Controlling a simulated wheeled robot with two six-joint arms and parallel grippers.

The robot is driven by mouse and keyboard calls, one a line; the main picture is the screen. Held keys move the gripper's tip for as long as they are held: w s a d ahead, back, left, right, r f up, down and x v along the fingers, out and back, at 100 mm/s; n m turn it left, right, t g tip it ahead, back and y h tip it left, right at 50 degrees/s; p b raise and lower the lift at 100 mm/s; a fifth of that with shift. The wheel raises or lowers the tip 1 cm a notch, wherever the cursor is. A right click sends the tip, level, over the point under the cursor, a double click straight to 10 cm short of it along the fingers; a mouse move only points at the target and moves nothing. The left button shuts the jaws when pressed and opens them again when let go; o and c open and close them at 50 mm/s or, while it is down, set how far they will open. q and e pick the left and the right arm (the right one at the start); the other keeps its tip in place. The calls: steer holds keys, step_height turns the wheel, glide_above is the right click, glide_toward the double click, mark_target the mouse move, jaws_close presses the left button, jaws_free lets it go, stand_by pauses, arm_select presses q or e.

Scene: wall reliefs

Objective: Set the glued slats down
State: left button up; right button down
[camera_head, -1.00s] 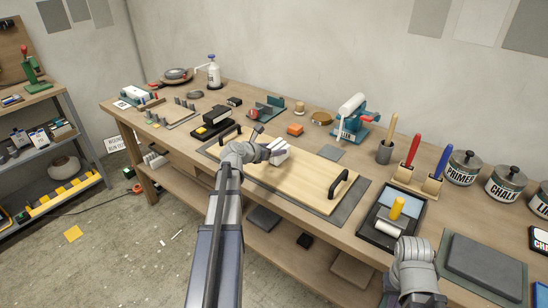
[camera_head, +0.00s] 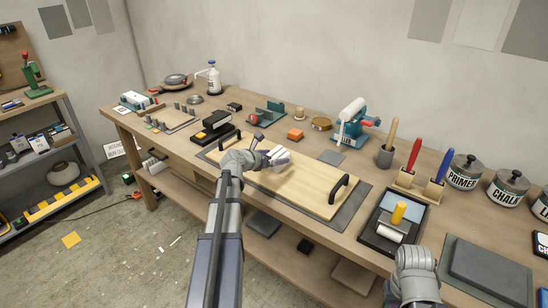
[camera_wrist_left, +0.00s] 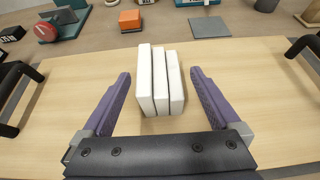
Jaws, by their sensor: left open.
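The glued slats (camera_wrist_left: 160,81) are a few white upright pieces side by side, with uneven heights. They stand on the pale wooden board (camera_wrist_left: 75,110). My left gripper (camera_wrist_left: 159,75) is open, with one purple finger on each side of the slats and a visible gap on both sides. In the head view the slats (camera_head: 279,156) show just past my left gripper (camera_head: 267,158), above the middle of the board (camera_head: 310,188).
The board has black handles (camera_head: 340,191) at its ends and lies on a grey mat (camera_head: 352,208). Behind it are an orange block (camera_head: 295,134) and a grey square (camera_head: 331,157). A paint tray (camera_head: 377,238) with a roller stands to the right.

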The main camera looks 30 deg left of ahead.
arm_select(q)
steer(key=shift+s+r, duration=0.2)
steer(key=shift+r, duration=0.1)
steer(key=p+v, duration=0.5)
steer(key=v, duration=0.6)
steer(key=shift+s, duration=0.25)
